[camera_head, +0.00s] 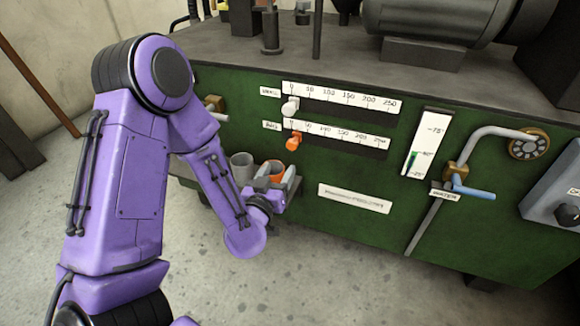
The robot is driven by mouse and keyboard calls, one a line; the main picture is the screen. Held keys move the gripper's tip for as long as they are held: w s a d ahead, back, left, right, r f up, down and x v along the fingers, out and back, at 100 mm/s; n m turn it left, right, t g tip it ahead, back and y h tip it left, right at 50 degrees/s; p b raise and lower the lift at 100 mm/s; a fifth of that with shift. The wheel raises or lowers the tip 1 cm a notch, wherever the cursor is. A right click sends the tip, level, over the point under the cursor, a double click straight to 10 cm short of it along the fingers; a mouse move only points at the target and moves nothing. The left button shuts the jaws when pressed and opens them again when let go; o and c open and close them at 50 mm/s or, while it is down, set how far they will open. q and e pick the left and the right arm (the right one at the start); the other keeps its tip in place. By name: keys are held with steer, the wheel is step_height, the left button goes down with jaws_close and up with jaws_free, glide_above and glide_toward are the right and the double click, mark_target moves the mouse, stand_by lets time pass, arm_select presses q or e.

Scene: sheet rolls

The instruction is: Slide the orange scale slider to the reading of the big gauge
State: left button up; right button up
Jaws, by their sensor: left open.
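The orange slider (293,142) sits at the left end of the lower printed scale (345,137) on the green machine front. A white slider (290,105) sits at the left end of the upper scale (345,97). My left gripper (278,174) is open, below and slightly left of the orange slider and apart from it. A white vertical gauge (428,140) with a green column is to the right; I cannot tell whether it is the big gauge. No large round gauge shows. My right gripper is not in view.
Grey and orange cups (242,168) stand on a small shelf behind my left gripper. A bent pipe with a blue-handled valve (472,190) and a grey control box (555,195) are at the right. The panel between is flat.

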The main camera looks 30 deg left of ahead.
mark_target(292, 147)
arm_select(q)
steer(key=b+x, duration=0.1)
steer(key=x, duration=0.9)
steer(key=shift+w, duration=0.1)
jaws_close()
steer(key=shift+d, duration=0.1)
